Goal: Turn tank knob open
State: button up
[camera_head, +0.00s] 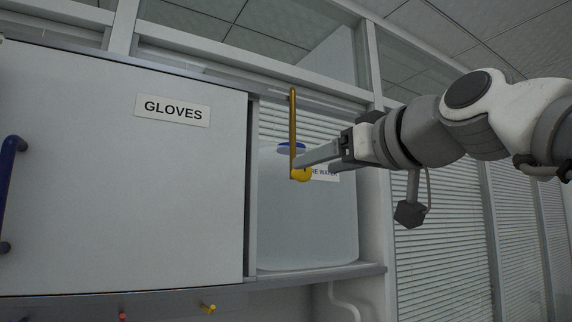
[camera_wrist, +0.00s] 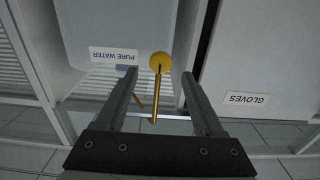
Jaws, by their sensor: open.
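A translucent white tank (camera_head: 305,225) with a blue lid (camera_head: 291,148) and a "PURE WATER" label stands in an open cabinet bay. In the wrist view the tank (camera_wrist: 120,25) appears upside down, with its label (camera_wrist: 113,55). A yellow ball (camera_head: 301,174) shows at the lower end of an upright gold rod (camera_head: 292,125) in front of the tank. I cannot tell what they are fixed to. My gripper (camera_head: 303,165) is open at the rod's lower end. In the wrist view its fingers (camera_wrist: 158,78) lie either side of the rod, with the ball (camera_wrist: 160,62) just beyond the tips. Contact is unclear.
A closed panel labelled "GLOVES" (camera_head: 130,170) stands left of the tank, with a blue handle (camera_head: 9,190) at its left. Small yellow (camera_head: 208,308) and red (camera_head: 122,317) knobs show below the shelf (camera_head: 320,271). Slatted blinds (camera_head: 445,240) are at right.

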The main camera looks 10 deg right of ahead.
aim_at(305, 170)
jog(key=p+x, duration=0.1)
jog(key=x, duration=0.5)
